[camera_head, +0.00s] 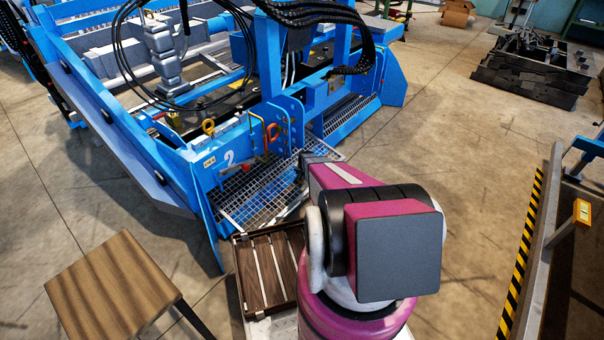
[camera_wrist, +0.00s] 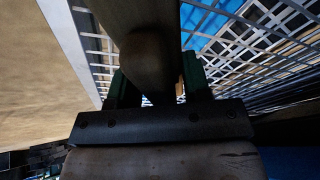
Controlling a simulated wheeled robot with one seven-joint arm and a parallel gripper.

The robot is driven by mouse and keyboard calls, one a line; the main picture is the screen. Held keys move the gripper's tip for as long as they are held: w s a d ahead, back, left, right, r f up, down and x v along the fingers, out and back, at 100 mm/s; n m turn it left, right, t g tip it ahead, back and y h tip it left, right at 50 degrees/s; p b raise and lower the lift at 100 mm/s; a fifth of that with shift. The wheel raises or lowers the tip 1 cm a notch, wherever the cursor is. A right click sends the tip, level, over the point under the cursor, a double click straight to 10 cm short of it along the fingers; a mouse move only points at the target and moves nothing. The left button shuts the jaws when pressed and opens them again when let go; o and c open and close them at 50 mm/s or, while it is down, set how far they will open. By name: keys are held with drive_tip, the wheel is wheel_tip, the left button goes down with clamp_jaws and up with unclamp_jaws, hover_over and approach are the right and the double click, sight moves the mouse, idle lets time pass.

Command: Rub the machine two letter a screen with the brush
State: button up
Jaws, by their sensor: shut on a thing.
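The blue machine (camera_head: 215,165) bears a white number 2 and stands ahead of me. A metal mesh screen (camera_head: 245,195) is at its near end; a second mesh panel (camera_head: 348,115) lies farther back on the right. I cannot read a letter on either. In the wrist view, mesh (camera_wrist: 265,45) shows at upper right and more at upper left. My gripper (camera_wrist: 157,88) is shut on the brush (camera_wrist: 148,60), whose brown, rounded part shows between the green fingers. My arm hides the gripper and brush in the head view. Contact between brush and mesh cannot be told.
A slatted wooden crate (camera_head: 268,268) is just below the screen. A wooden stool (camera_head: 112,290) stands at lower left. A rail with yellow-black stripes (camera_head: 522,250) runs along the right. Hooks and a yellow ring (camera_head: 208,126) stick up on the machine. Open floor lies right of the machine.

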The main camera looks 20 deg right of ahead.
drive_tip(key=shift+w+d+r, duration=0.1)
drive_tip(key=shift+w+d, duration=0.35)
drive_tip(key=shift+d, duration=0.2)
drive_tip(key=shift+w+d, duration=0.4)
drive_tip(key=shift+d, duration=0.25)
drive_tip(key=shift+w+d, duration=0.5)
drive_tip(key=shift+d, duration=0.2)
drive_tip(key=shift+w+d, duration=0.45)
drive_tip(key=shift+d, duration=0.2)
drive_tip(key=shift+w+d, duration=0.5)
drive_tip(key=shift+d, duration=0.3)
drive_tip(key=shift+w+d, duration=0.5)
drive_tip(key=shift+d, duration=0.25)
drive_tip(key=shift+w+d, duration=0.5)
drive_tip(key=shift+d, duration=0.2)
drive_tip(key=shift+w+d, duration=0.45)
drive_tip(key=shift+d, duration=0.25)
drive_tip(key=shift+s+a, duration=0.1)
drive_tip(key=shift+s+a, duration=0.45)
drive_tip(key=shift+a, duration=0.15)
drive_tip(key=shift+s+a, duration=0.4)
drive_tip(key=shift+a, duration=0.2)
drive_tip(key=shift+s+a, duration=0.55)
drive_tip(key=shift+a, duration=0.3)
drive_tip(key=shift+s+a, duration=0.5)
drive_tip(key=shift+a, duration=0.35)
